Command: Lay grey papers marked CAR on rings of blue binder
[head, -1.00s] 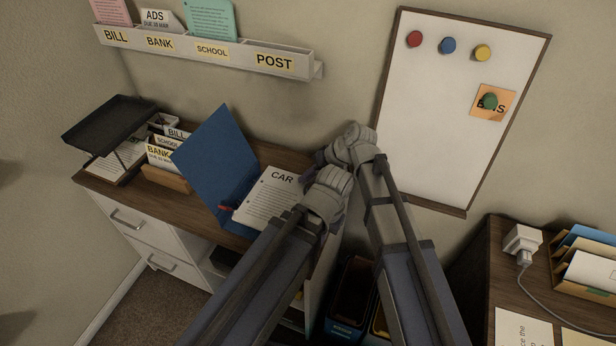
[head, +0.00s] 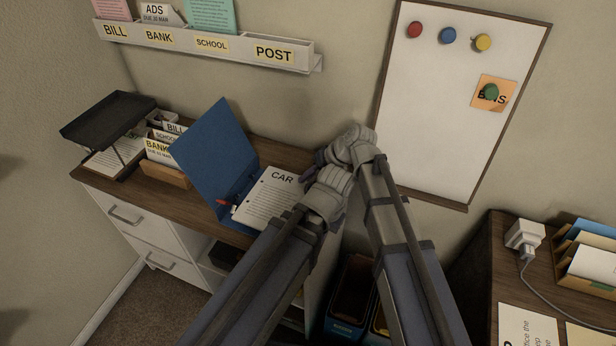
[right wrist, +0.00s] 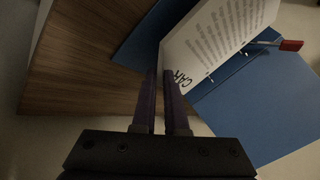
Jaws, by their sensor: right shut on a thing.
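The open blue binder (head: 211,152) stands on the wooden cabinet top, one cover raised at the left. The light grey papers marked CAR (head: 268,203) lie over its other side, print up. In the right wrist view, the papers (right wrist: 215,40) have their punched edge beside the binder's (right wrist: 255,100) ring line; I cannot tell whether the rings pass through the holes. My right gripper (head: 307,175) is shut on the papers' corner by the word CAR; its fingers (right wrist: 163,75) show in the right wrist view.
A wooden file box (head: 165,174) and a black tray (head: 108,118) stand left. A whiteboard (head: 450,120) and a POST wall rack (head: 290,68) hang behind. Bins (head: 350,305) stand below.

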